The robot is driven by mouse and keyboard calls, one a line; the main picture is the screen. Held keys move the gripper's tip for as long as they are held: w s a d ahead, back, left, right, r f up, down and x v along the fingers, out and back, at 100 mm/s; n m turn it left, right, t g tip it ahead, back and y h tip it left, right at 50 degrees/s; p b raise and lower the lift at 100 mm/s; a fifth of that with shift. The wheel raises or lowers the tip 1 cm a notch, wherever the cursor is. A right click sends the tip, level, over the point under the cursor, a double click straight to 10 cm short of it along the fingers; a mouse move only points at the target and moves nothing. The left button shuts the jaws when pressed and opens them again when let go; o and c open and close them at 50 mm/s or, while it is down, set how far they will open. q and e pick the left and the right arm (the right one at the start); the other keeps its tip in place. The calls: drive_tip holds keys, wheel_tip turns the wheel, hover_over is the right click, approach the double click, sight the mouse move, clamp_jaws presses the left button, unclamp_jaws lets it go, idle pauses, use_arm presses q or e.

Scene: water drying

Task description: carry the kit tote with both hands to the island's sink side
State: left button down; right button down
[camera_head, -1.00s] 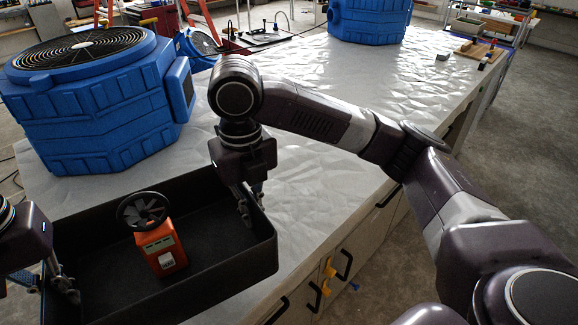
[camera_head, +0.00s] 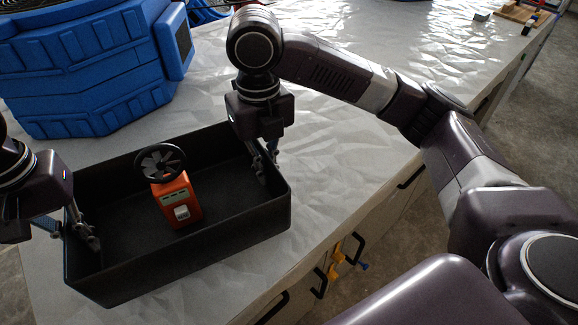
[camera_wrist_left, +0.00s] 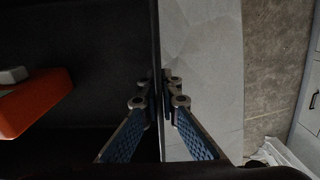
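The kit tote (camera_head: 200,262) is a black, open, rectangular box at the lower left of the head view, over the island top. An orange device with a black fan wheel (camera_head: 178,203) stands inside it. My left gripper (camera_head: 78,232) is at the tote's left end wall. In the left wrist view its fingers (camera_wrist_left: 160,95) lie on both sides of the thin wall and pinch it. My right gripper (camera_head: 266,160) is at the right end wall, its fingers straddling the rim and closed on it. Whether the tote's bottom touches the top is hidden.
A large blue machine (camera_head: 90,85) stands on the sheet-covered island top (camera_head: 345,165) behind the tote. Cabinet fronts with black handles and a yellow item (camera_head: 337,262) are below the near edge. Grey floor (camera_head: 545,120) is open at the right. The top right of the tote is clear.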

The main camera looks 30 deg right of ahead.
sight(98, 254)
use_arm(q)
drive_tip(key=shift+a+f, duration=0.15)
use_arm(e)
drive_tip(key=shift+d+f, duration=0.1)
drive_tip(key=shift+f, duration=0.05)
